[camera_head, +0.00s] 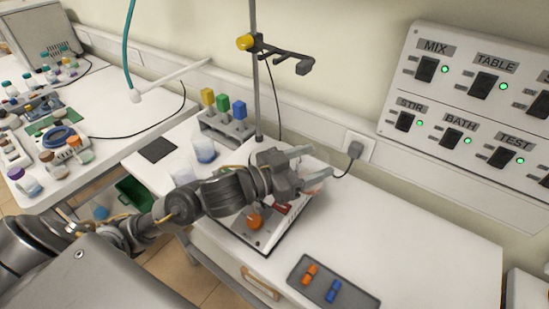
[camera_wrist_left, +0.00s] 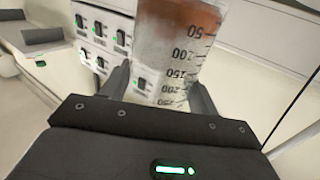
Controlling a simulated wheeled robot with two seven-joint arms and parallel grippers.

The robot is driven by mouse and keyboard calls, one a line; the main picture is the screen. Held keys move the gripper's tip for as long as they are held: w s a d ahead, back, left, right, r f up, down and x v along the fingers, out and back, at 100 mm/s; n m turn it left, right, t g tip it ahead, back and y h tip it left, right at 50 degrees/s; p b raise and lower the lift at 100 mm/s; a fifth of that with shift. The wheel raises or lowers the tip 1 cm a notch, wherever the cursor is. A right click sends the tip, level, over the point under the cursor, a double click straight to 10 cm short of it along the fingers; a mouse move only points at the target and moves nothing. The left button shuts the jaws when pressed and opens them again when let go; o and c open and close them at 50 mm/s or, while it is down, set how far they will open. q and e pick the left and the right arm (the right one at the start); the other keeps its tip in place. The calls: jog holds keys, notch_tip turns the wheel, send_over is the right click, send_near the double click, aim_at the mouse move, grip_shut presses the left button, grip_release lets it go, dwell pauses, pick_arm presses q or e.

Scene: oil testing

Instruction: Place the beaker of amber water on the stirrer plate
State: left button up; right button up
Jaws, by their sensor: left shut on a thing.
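The beaker of amber water (camera_wrist_left: 178,45) is clear glass with dark volume marks and reddish-amber liquid. My left gripper (camera_head: 308,166) is shut on it, with one finger on each side of the glass in the left wrist view (camera_wrist_left: 161,88). In the head view only a small reddish part of the beaker (camera_head: 314,187) shows behind the fingers. The stirrer plate (camera_head: 246,239) is a white-topped unit with an orange knob and a small red display, below my gripper and partly hidden by my arm. I cannot tell whether the beaker touches its top. My right gripper is not in view.
A stand rod (camera_head: 255,70) with a clamp rises behind the stirrer. A grey tray (camera_head: 333,287) lies in front. The bench at right (camera_head: 420,235) is clear.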

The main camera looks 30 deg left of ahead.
pick_arm(q)
jog(key=s+a+r+m+g+h+b, duration=0.2)
jog(key=s+a+r+m+g+h, duration=0.25)
jog(key=a+r, duration=0.5)
jog(key=shift+n, duration=0.25)
jog(key=w+a+f+p, duration=0.1)
jog(key=w+f, duration=0.3)
jog(key=w+a+f+p, duration=0.1)
jog(key=w+f, duration=0.3)
jog(key=w+a+f+p, duration=0.1)
jog(key=w+f, duration=0.3)
jog(key=shift+w+a+f, duration=0.2)
jog(key=shift+w+a, duration=0.15)
jog(key=shift+f, duration=0.1)
jog(key=o, duration=1.1)
jog(key=shift+f, duration=0.15)
jog(key=shift+o, duration=0.2)
